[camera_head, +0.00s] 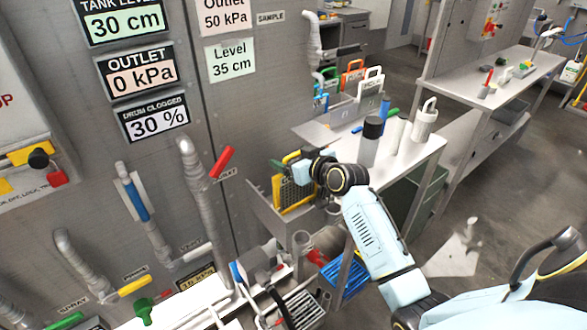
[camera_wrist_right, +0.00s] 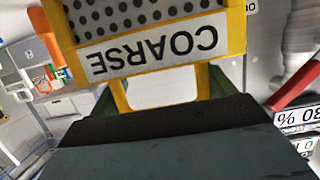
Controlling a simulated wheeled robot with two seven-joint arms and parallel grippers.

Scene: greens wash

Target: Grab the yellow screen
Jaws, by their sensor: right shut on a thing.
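The yellow screen (camera_head: 292,194) is a yellow-framed panel with a dark perforated face. In the head view it is upright at a grey metal holder on the wall. My right gripper (camera_head: 303,170) is at its top edge and shut on it. In the right wrist view the screen (camera_wrist_right: 150,22) fills the top, with an upside-down white "COARSE" label, and its yellow handle bars run down between the fingers of my right gripper (camera_wrist_right: 165,92). I cannot tell whether the screen still rests in the holder. My left gripper is not in view.
The grey holder (camera_head: 262,208) is below the screen. A pipe with a red handle (camera_head: 222,161) stands close to its left. A table (camera_head: 408,152) with bottles and a white jug (camera_head: 425,122) is to the right. Open floor lies at right.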

